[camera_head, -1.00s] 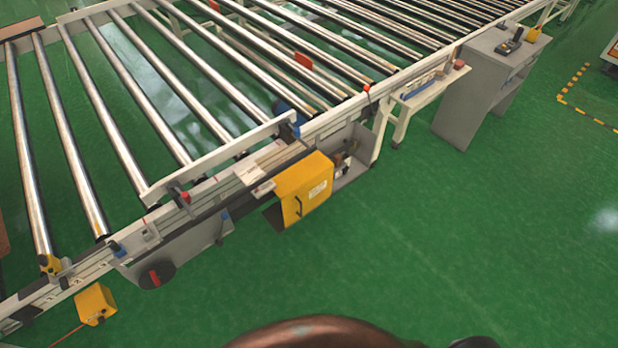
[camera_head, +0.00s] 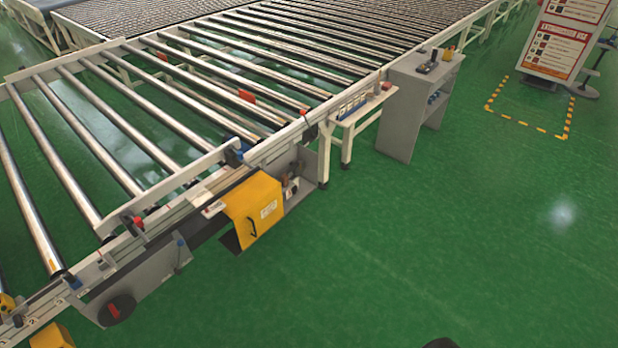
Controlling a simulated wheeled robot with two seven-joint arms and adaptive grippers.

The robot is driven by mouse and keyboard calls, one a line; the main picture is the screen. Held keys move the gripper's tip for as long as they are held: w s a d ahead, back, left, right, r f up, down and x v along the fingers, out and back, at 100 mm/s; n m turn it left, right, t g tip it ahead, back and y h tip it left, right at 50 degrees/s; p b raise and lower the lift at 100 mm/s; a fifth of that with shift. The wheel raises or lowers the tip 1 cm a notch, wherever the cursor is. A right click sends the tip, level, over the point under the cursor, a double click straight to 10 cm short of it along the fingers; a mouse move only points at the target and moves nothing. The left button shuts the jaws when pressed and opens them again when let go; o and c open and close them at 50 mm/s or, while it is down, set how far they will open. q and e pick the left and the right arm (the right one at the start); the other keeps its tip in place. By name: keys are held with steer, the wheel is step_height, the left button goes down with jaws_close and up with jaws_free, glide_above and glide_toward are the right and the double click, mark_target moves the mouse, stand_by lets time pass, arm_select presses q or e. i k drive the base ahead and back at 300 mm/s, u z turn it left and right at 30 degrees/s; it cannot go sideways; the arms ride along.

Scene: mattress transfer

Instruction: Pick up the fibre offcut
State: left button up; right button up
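I cannot make out a fibre offcut in the head view. Neither of my grippers is in view. Only a small dark rounded shape shows at the bottom edge, too little of it to tell what it is.
A roller conveyor (camera_head: 180,172) fills the left and back. A yellow box (camera_head: 256,210) hangs on its near side. A grey cabinet (camera_head: 402,115) with small items on top stands at its right. A sign board (camera_head: 566,40) stands inside yellow-black floor tape. The green floor (camera_head: 430,250) is clear at right.

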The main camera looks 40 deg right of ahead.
mark_target(284, 178)
steer(key=z, duration=0.7)
steer(key=i, duration=1.45)
steer(key=u, duration=0.3)
